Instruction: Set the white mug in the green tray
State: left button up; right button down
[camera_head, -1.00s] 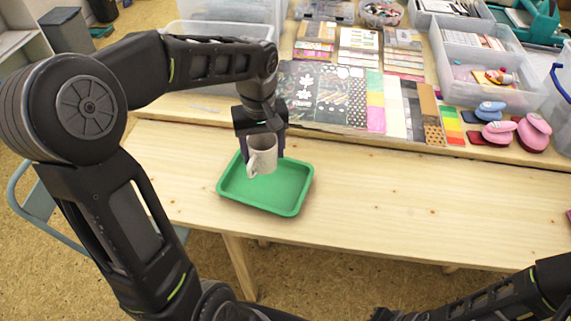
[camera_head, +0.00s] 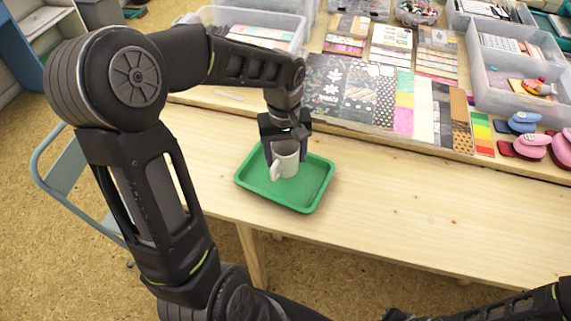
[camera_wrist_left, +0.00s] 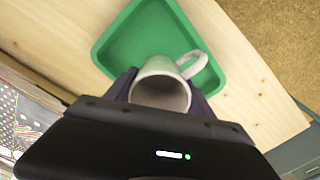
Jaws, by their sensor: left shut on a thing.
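The white mug (camera_head: 286,161) is upright between the fingers of my left gripper (camera_head: 285,150), which is shut on it. The mug's handle points toward the front left in the head view. The green tray (camera_head: 312,196) lies on the wooden table below the mug. In the left wrist view the mug (camera_wrist_left: 163,88) sits between the two fingers, over the green tray (camera_wrist_left: 128,42). I cannot tell whether the mug's base touches the tray floor. My right gripper is out of view; only part of that arm shows at the lower right.
The wooden table (camera_head: 430,210) is clear to the right of the tray. Behind it are paper sheets (camera_head: 345,90), a clear plastic bin (camera_head: 515,95), and pink and blue punches (camera_head: 530,146). The table's front edge is close to the tray.

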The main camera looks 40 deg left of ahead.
aim_at(285, 165)
pick_arm(q)
jog(key=shift+f, duration=1.85)
jog(key=shift+f, duration=0.15)
jog(key=o, duration=1.7)
notch_tip(285, 165, up, 12)
jog(key=shift+s+a+r+p, duration=0.1)
jog(key=shift+r+p, duration=0.05)
jog(key=shift+p, duration=0.15)
